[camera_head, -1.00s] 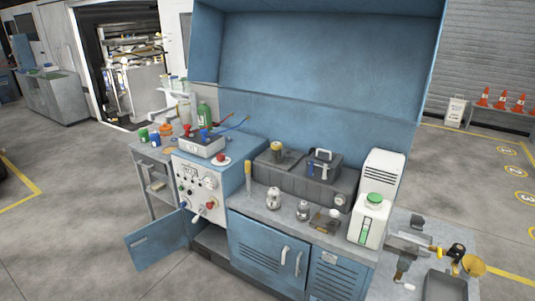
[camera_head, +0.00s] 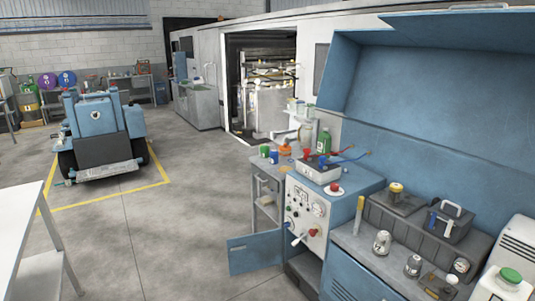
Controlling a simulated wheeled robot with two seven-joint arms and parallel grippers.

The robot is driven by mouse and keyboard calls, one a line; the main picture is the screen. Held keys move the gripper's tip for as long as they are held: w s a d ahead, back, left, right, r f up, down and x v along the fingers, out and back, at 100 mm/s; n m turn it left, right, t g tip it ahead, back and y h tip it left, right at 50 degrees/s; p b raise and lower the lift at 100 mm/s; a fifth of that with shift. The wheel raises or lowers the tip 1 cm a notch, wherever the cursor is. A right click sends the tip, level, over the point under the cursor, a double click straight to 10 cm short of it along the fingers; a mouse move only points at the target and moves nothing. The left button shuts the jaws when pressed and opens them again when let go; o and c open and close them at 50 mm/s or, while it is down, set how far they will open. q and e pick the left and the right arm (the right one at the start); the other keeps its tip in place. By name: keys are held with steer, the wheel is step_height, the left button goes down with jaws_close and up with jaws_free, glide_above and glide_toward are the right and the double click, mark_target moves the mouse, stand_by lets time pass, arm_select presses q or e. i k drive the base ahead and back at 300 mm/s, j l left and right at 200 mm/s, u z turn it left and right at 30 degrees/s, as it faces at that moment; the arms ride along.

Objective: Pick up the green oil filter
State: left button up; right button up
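A small green can-shaped oil filter (camera_head: 265,152) stands upright on the grey side shelf (camera_head: 262,168) at the left end of the blue workbench. A blue can of similar size (camera_head: 274,157) stands close beside it, to its right. They are small in the picture, so their details are hard to tell. Neither of my grippers shows in the head view, and nothing covers the filter.
A green bottle (camera_head: 323,141) stands behind a grey box with red and blue knobs (camera_head: 318,170). An open blue cabinet door (camera_head: 254,253) juts out below the shelf. A white table (camera_head: 18,222) is at the left edge. Open floor lies between.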

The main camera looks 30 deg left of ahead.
mark_target(264, 149)
steer(key=i+j, duration=0.2)
steer(key=j, duration=0.2)
steer(key=i+j, duration=0.25)
steer(key=j, duration=0.15)
steer(key=i+j, duration=0.2)
steer(key=j, duration=0.2)
steer(key=i+j, duration=0.2)
steer(key=j, duration=0.2)
steer(key=i+j+u, duration=0.1)
steer(key=i+j, duration=0.15)
steer(key=j, duration=0.15)
